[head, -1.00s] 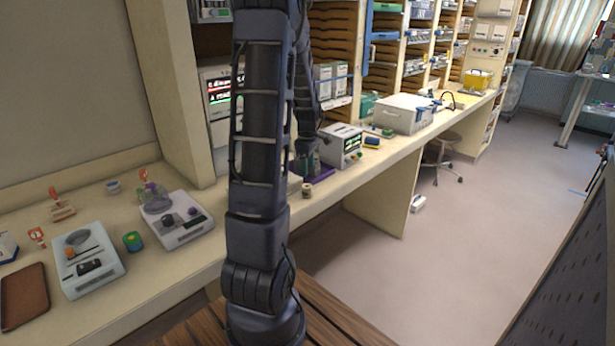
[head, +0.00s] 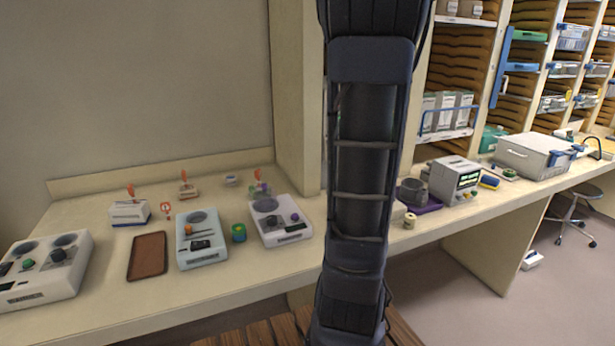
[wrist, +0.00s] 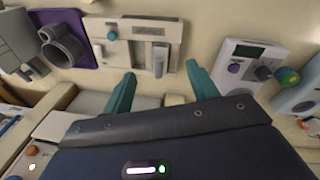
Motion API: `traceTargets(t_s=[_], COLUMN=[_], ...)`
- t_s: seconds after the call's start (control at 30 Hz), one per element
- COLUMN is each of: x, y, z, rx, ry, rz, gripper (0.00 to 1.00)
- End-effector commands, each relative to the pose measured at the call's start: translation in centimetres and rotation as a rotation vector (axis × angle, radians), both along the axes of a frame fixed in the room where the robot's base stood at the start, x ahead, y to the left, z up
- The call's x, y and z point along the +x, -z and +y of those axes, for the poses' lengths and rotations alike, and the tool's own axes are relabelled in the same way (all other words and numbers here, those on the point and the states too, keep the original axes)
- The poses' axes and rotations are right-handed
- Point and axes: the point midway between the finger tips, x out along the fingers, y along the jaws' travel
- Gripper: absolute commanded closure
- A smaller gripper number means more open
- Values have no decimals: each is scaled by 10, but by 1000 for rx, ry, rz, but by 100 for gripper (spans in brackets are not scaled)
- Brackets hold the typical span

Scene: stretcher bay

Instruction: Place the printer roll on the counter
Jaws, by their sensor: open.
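A small cream roll (head: 410,219), which looks like the printer roll, stands on the cream counter (head: 245,270) near its front edge, just in front of a purple mat (head: 432,204). I cannot pick it out surely in the wrist view. My gripper (wrist: 160,88) shows in the wrist view with its two teal fingers apart and nothing between them. It is above the counter, near a white device with a lever (wrist: 135,45). In the head view my upright arm hides the gripper and part of the counter.
A grey cup-like device (head: 412,191) stands on the mat, beside a grey monitor box (head: 455,180). Left of my arm are several white devices, a green-blue cylinder (head: 238,232) and a brown tray (head: 147,256). Bare counter lies along the front edge.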

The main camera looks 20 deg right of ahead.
Motion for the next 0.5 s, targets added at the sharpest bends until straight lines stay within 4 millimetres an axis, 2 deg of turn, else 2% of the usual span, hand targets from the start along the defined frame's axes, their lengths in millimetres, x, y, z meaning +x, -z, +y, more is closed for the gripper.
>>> traceTargets(t_s=[0.03,0.2,0.5], x=[0,-10,-49], y=[-9,-30,-53], z=[21,81,170], rx=[-6,-1,52], ry=[4,57,143], rz=[-21,-85,-202], gripper=[42,42,42])
